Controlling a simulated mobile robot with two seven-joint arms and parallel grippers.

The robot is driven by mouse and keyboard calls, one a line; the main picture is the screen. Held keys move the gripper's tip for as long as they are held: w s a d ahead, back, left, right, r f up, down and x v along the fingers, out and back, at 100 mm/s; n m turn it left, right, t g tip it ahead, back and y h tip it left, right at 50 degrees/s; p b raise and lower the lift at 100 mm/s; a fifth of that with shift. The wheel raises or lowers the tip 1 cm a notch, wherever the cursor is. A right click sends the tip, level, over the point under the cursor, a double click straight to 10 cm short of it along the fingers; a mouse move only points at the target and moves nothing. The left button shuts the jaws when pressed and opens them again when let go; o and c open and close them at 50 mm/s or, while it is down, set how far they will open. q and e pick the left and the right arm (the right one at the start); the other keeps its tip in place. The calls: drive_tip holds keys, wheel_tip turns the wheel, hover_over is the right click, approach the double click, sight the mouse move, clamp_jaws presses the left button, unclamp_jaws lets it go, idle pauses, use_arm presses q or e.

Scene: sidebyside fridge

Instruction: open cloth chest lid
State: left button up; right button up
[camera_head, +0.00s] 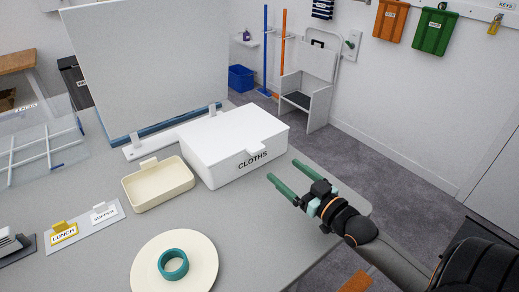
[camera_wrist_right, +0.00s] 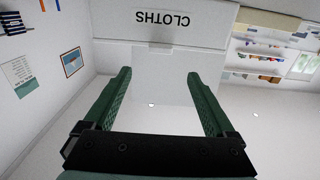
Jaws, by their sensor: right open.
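The white cloth chest (camera_head: 236,144), marked CLOTHS, stands on the grey table with its lid shut. A small tab (camera_head: 263,142) sticks out at the lid's front edge above the lettering. My right gripper (camera_head: 282,178) is open and empty, in front of the chest's right part and apart from it. Its two green fingers point toward the chest. In the right wrist view the chest front (camera_wrist_right: 168,22) shows upside down beyond the open fingers (camera_wrist_right: 158,82). My left gripper is not in view.
A cream tray (camera_head: 158,185) stands just left of the chest. A round cream plate with a teal ring (camera_head: 173,264) lies at the front. LUNCH and SUPPER tags (camera_head: 84,230) are at left. An upright white panel (camera_head: 146,65) stands behind the chest.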

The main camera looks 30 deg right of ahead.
sight(260, 150)
drive_tip(key=w, duration=0.7)
drive_tip(key=w+a, duration=0.1)
drive_tip(key=w, duration=0.3)
drive_tip(key=shift+c, duration=0.2)
clamp_jaws()
idle(0.4)
